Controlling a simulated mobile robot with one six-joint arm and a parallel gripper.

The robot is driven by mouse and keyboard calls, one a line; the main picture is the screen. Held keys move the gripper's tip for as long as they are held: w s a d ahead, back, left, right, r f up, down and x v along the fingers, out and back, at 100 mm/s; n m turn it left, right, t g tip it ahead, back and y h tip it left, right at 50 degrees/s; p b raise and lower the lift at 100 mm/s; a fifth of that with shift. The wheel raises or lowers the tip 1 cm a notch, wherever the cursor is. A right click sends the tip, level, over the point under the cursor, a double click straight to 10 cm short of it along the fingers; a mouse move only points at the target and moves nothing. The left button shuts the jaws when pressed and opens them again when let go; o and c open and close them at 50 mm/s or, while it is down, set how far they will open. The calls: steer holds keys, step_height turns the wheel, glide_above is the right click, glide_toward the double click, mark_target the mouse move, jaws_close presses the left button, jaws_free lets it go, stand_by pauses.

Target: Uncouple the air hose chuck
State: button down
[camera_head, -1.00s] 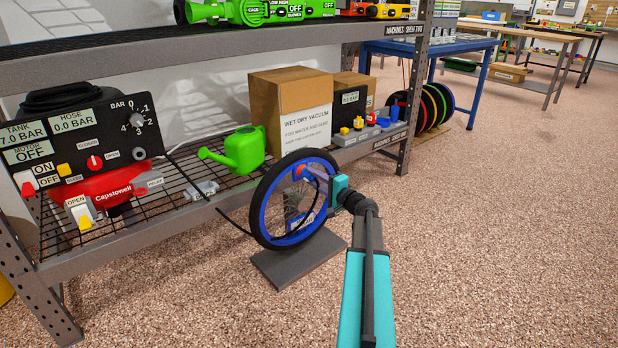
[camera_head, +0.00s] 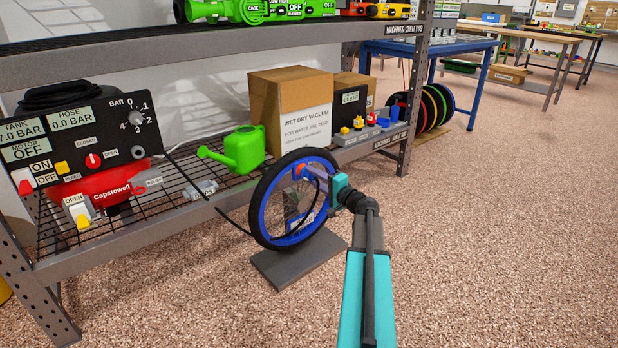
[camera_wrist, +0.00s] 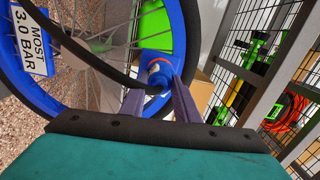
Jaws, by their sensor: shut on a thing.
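The air hose chuck (camera_wrist: 158,72) is blue with an orange ring, on the wheel's rim in the wrist view. A black hose (camera_wrist: 95,62) runs to it. In the head view the chuck's orange part (camera_head: 300,170) shows at the upper part of the blue-rimmed wheel (camera_head: 258,208). My gripper (camera_head: 309,173) reaches it from the right. Its two purple fingers (camera_wrist: 165,82) are shut on the chuck. The valve under the chuck is hidden. The compressor panel (camera_head: 75,138) on the shelf reads tank 7.0 bar, hose 0.0 bar, motor off.
The wheel stands upright on a grey base (camera_head: 285,268) on the speckled floor, before the steel shelf (camera_head: 150,235). A green watering can (camera_head: 244,150) and a cardboard box (camera_head: 290,105) stand on the shelf behind it. Floor to the right is clear.

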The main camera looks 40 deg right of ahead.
steer(key=shift+n+b, duration=0.3)
steer(key=shift+n, duration=2.3)
steer(key=shift+s, duration=0.75)
steer(key=shift+s+a, duration=0.1)
steer(key=shift+s, duration=1.1)
